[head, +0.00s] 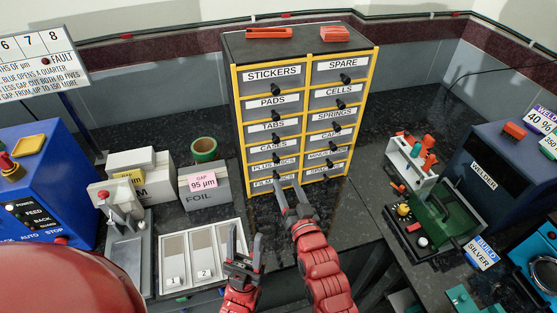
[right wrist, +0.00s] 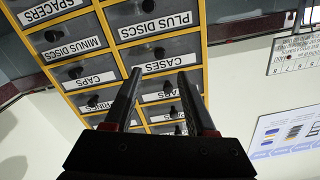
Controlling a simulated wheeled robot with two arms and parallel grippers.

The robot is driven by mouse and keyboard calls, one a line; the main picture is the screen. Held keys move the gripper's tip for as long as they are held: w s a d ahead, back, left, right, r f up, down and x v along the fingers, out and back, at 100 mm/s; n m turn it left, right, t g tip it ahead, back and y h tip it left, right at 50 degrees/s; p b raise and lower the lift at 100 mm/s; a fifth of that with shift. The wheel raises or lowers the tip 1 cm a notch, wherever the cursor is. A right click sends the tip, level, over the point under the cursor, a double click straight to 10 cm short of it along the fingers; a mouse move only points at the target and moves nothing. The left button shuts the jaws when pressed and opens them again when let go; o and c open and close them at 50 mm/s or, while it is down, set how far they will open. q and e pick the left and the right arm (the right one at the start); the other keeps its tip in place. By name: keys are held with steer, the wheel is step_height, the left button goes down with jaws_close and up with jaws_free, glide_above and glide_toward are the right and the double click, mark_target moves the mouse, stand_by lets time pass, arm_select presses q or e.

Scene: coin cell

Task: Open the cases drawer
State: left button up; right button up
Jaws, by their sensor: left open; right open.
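The cases drawer (head: 273,146) is in the left column of the drawer cabinet, fourth label from the top, and looks shut. It shows upside down in the right wrist view, with its white label (right wrist: 166,66) and black knob (right wrist: 159,52). My right gripper (head: 288,186) is open and empty, low in front of the cabinet. In the right wrist view its fingers (right wrist: 160,75) point at the cabinet with the cases label between their tips; the knob lies just beyond, and I see no contact. My left gripper (head: 245,242) is open and empty, lower left of the cabinet.
The plus discs drawer (right wrist: 155,23) adjoins the cases drawer; the caps drawer (right wrist: 88,77) is beside it. A foil box (head: 204,190) and white tray (head: 203,255) lie left of the cabinet. A welder (head: 490,170) stands right. The counter just right of the cabinet is bare.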

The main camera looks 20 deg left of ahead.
mark_target(277, 161)
steer(key=p+x, duration=0.2)
steer(key=x, duration=0.7)
steer(key=shift+a, duration=0.1)
jaws_close()
stand_by(1.3)
